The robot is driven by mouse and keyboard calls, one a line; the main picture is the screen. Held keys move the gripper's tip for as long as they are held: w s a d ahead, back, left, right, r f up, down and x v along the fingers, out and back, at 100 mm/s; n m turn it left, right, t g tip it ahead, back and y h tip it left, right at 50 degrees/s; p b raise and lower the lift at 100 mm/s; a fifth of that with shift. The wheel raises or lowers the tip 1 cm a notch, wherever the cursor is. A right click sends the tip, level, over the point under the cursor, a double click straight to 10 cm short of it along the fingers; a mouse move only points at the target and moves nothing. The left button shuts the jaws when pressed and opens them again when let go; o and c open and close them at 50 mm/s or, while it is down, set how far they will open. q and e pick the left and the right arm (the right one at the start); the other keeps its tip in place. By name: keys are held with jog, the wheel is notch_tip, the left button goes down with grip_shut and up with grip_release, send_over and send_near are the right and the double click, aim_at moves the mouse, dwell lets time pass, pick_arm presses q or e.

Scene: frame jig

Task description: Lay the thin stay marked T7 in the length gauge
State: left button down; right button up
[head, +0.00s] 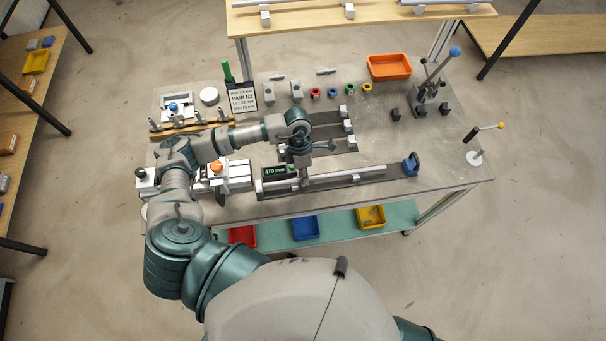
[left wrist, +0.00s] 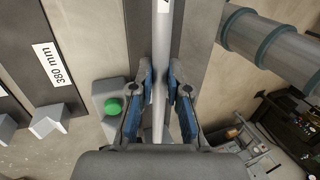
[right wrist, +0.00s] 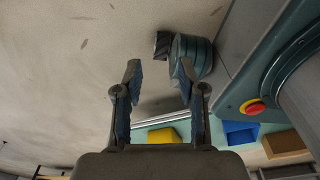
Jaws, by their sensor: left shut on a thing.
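The thin stay is a pale grey rod (left wrist: 161,45) in the left wrist view, with the edge of a white label at the top; the mark is cut off. My left gripper (left wrist: 160,88) is shut on it, with a blue-padded finger on each side. In the head view the left gripper (head: 304,183) is over the left part of the length gauge (head: 405,173), near its 470 mm display (head: 278,170). The stay (head: 345,178) runs along the gauge bed; I cannot tell whether it rests there. My right gripper (right wrist: 158,70) is open and empty, above the floor.
A blue-topped end piece (head: 411,163) stands at the gauge's right end. A dark rack (head: 335,132) lies behind the gauge. An orange bin (head: 389,67) and a lever press (head: 430,90) stand farther back. The bench right of the rack is mostly clear.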

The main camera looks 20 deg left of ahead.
pick_arm(q)
jog(key=shift+d+f, duration=0.1)
jog(key=shift+d, duration=0.35)
jog(key=c, duration=1.3)
grip_release()
jog(key=shift+w+d, duration=0.1)
jog(key=shift+d, duration=0.25)
jog(key=shift+c, duration=0.2)
jog(key=shift+o, duration=1.3)
jog(key=shift+a, duration=0.25)
jog(key=shift+w+a+r, duration=0.2)
jog(key=shift+a+r, duration=0.35)
jog(key=shift+r, duration=0.05)
jog(key=v, duration=1)
jog(key=shift+r, duration=0.35)
pick_arm(e)
jog(key=shift+s+d+f, duration=0.1)
jog(key=shift+s+d, duration=0.05)
jog(key=shift+d, duration=0.5)
pick_arm(q)
jog(key=shift+d, duration=0.35)
pick_arm(e)
jog(key=shift+d, duration=0.1)
